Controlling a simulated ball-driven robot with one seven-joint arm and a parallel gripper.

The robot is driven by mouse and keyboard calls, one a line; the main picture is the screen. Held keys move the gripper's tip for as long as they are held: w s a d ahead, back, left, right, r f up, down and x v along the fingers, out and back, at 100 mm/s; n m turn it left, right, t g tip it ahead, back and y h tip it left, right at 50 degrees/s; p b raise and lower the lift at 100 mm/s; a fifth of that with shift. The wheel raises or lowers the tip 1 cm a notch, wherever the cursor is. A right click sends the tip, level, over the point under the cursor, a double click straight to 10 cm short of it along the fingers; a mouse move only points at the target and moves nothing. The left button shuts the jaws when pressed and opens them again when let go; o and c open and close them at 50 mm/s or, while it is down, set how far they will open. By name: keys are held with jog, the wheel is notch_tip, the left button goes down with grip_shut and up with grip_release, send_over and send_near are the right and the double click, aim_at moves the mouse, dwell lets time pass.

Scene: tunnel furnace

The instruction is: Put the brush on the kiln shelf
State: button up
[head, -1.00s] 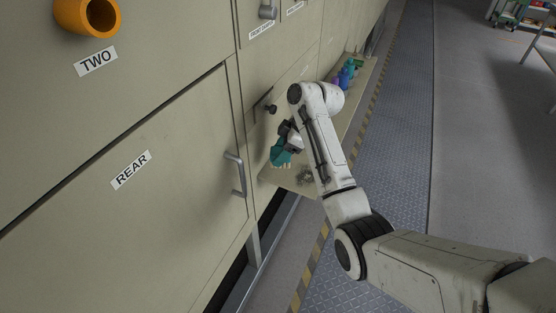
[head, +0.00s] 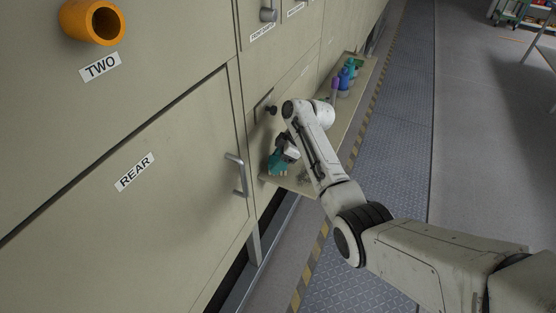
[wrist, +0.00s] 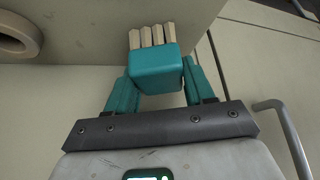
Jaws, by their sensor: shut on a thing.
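The brush (wrist: 155,68) has a teal block body and pale tan bristles. My gripper (wrist: 158,78), with teal fingers, is shut on the brush body in the wrist view, with the bristles pointing away from the wrist. In the head view my gripper (head: 281,155) is over the near end of the kiln shelf (head: 354,120), a beige ledge along the furnace wall. The brush there is small and blends with the teal fingers. I cannot tell whether it touches the shelf.
Purple, blue and teal bottles (head: 344,82) stand towards the far end of the shelf. A small grey item (head: 304,177) lies near its near end, partly behind my arm. The REAR door's handle (head: 236,175) sticks out left of the shelf. The walkway (head: 400,140) is clear.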

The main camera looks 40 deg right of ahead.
jog(key=o, duration=1)
jog(key=v, duration=1.2)
jog(key=s+a+f+m+g+h, duration=0.2)
jog(key=s+a+f+m, duration=0.3)
jog(key=s+a+f, duration=1)
jog(key=s+a+m, duration=0.1)
jog(key=s+a, duration=0.1)
jog(key=s, duration=0.3)
jog(key=s+a+m+g+h, duration=0.1)
jog(key=s+a, duration=0.1)
jog(key=s, duration=0.4)
jog(key=s+a+m+h, duration=0.1)
jog(key=s+m, duration=0.1)
jog(key=s, duration=0.4)
jog(key=shift+a+r+b, duration=0.3)
jog(key=shift+a+b, duration=0.1)
